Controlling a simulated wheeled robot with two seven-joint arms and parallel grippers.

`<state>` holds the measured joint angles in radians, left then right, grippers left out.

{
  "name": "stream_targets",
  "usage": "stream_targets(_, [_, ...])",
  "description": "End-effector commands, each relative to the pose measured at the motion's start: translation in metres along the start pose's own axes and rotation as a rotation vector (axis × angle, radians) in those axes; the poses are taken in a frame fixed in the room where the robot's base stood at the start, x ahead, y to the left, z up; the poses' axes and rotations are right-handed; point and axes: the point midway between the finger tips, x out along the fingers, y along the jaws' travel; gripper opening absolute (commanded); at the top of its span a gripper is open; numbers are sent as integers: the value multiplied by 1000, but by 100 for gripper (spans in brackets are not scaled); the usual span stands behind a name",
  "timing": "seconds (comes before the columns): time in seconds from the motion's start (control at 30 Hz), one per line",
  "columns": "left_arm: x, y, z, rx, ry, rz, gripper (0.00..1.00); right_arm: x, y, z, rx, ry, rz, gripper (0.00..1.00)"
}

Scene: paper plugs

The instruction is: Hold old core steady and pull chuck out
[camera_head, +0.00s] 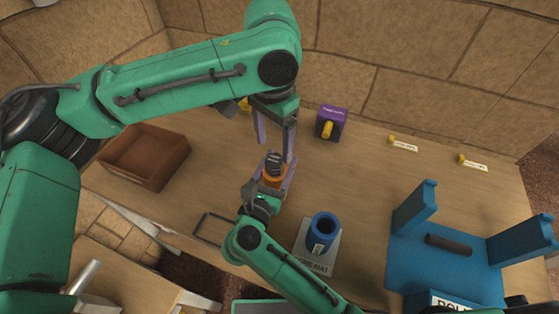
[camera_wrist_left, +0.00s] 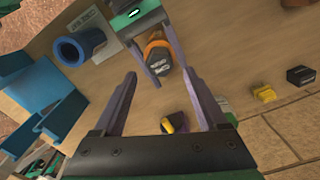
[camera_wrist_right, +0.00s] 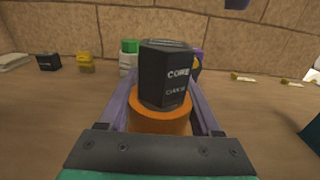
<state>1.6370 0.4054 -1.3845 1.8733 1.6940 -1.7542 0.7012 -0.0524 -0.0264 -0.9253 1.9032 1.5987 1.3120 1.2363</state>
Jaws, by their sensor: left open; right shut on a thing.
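The old core, an orange ring (camera_head: 270,181), sits on the table with the black core chuck (camera_head: 273,163) standing in its top. My right gripper (camera_wrist_right: 162,115) is shut on the orange core, one finger on each side. In the right wrist view the chuck (camera_wrist_right: 166,72) rises upright out of the core, its label showing. My left gripper (camera_head: 276,150) is open and empty, above and behind the chuck. In the left wrist view the chuck (camera_wrist_left: 157,60) shows beyond the open fingers, apart from them. How deep the chuck sits is hidden.
A blue cylinder (camera_head: 323,228) stands on a light mat at the front. A blue stand (camera_head: 440,262) with two uprights is at right, a brown tray (camera_head: 145,157) at left. A purple box (camera_head: 331,122) with a yellow knob is behind. Yellow plugs (camera_head: 392,140) with labels lie back right.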

Motion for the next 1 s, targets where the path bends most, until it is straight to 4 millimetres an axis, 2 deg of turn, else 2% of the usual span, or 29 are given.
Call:
stream_targets(0.13, [-8, 0, -1, 83, 2, -2, 78, 0, 0, -1, -1, 2, 0, 0])
stream_targets(0.33, [-43, 0, -1, 487, 1, -4, 78, 0, 0, -1, -1, 2, 0, 0])
stream_targets(0.47, [-53, 1, 0, 642, 0, -2, 78, 0, 0, -1, -1, 2, 0, 0])
stream_targets(0.57, [-46, 0, 0, 661, -3, -1, 78, 0, 0, -1, -1, 2, 0, 0])
stream_targets(0.83, [-7, 0, 0, 657, -3, -1, 78, 0, 0, -1, -1, 2, 0, 0])
stream_targets(1.0, [5, 1, 0, 657, -1, -1, 78, 0, 0, -1, -1, 2, 0, 0])
